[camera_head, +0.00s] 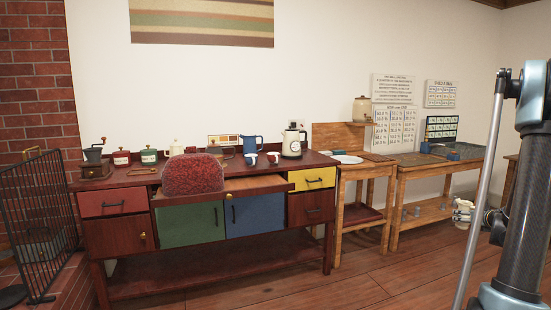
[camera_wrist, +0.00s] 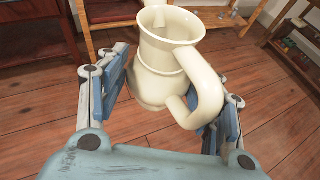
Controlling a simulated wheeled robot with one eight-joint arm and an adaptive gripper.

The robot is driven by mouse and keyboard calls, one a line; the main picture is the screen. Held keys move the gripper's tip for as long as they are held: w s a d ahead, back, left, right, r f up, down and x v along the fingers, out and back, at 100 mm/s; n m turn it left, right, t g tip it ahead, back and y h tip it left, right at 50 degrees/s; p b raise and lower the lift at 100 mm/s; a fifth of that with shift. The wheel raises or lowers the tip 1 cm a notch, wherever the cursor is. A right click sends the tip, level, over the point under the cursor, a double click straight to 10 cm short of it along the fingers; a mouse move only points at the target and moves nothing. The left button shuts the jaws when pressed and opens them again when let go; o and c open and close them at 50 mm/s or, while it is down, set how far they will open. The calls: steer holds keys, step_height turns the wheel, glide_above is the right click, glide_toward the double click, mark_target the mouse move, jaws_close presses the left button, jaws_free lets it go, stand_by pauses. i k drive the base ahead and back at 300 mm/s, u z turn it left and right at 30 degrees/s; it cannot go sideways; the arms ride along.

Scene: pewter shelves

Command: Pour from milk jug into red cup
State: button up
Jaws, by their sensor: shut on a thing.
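The cream milk jug (camera_wrist: 165,65) fills the middle of the wrist view, mouth up and handle toward the lower right. My gripper (camera_wrist: 163,98) is shut on it, with blue-grey fingers on both sides of its body. In the head view a small cream shape, seemingly the jug (camera_head: 463,213), shows at the right, partly behind my arm, over the floor and well apart from the counter.
A black mesh screen (camera_head: 38,225) is at left. The front floor is clear.

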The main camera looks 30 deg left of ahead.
mark_target(273, 157)
steer(key=u, duration=0.95)
